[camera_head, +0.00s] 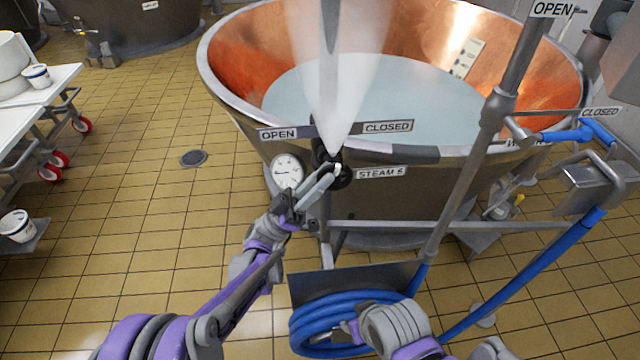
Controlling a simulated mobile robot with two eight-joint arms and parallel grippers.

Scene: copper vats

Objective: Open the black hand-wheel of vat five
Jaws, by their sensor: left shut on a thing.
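The black hand-wheel (344,183) sits on the pipe in front of the copper vat (232,82), beside the plate reading STEAM 5 (381,173). Above it are the plates OPEN (278,134) and CLOSED (388,127). My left gripper (331,174) is shut on the wheel's rim and hides part of it. A pale translucent cone (345,75) narrows down to a point at the wheel. My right gripper (348,331) is low in front of the coiled blue hose; its jaw state does not show clearly.
A round gauge (287,170) is just left of the wheel. A grey pipe (463,190) and blue hose (530,271) cross the right side. The coiled hose (308,315) hangs below. A white table (45,80) stands left; the tiled floor (150,210) between is mostly clear.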

